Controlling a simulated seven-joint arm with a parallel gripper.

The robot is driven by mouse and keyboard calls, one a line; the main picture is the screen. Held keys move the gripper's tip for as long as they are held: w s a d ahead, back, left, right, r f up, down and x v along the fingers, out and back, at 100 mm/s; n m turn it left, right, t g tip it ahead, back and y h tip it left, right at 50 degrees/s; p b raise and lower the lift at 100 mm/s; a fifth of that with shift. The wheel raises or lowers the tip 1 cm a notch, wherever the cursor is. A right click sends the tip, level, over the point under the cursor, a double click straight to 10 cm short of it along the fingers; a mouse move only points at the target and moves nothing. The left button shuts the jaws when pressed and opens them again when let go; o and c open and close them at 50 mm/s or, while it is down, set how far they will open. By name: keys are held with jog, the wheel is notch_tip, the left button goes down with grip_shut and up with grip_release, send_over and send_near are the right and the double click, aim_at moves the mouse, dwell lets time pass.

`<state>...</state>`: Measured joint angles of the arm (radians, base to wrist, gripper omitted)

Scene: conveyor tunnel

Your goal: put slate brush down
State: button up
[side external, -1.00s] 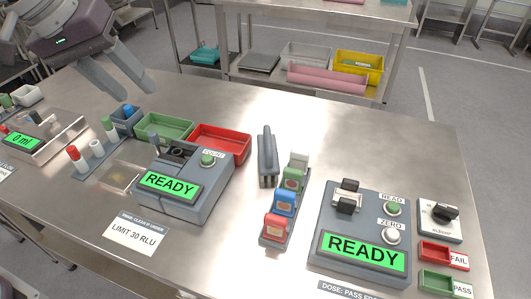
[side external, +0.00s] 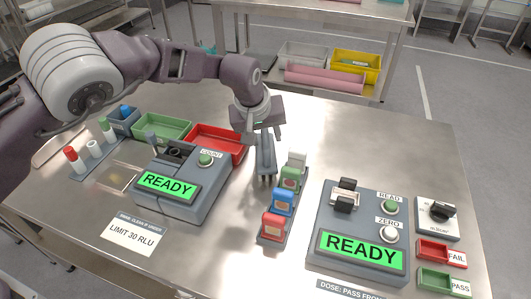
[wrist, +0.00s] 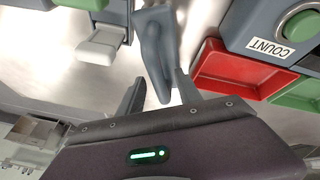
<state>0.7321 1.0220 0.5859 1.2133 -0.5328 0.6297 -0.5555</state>
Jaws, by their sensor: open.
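The slate brush (side external: 266,160) is a long blue-grey piece on the steel table, between the red tray and the rack of coloured blocks. It also shows in the wrist view (wrist: 157,40), its narrow end reaching between my fingers. My gripper (side external: 265,136) is open at the brush's far end, with one finger on each side. In the wrist view the fingers (wrist: 160,82) show gaps beside the brush. I cannot tell exactly how high the fingers are. The gripper hides part of the brush's far end in the side view.
A red tray (side external: 228,148) and green tray (side external: 168,127) lie left of the brush, behind the COUNT device (side external: 180,185). A rack with several coloured blocks (side external: 282,203) stands close on its right. The READ/ZERO device (side external: 362,225) is further right. The table behind the rack is bare.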

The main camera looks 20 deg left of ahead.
jog(key=shift+c, duration=0.3)
grip_shut()
dwell(1.1)
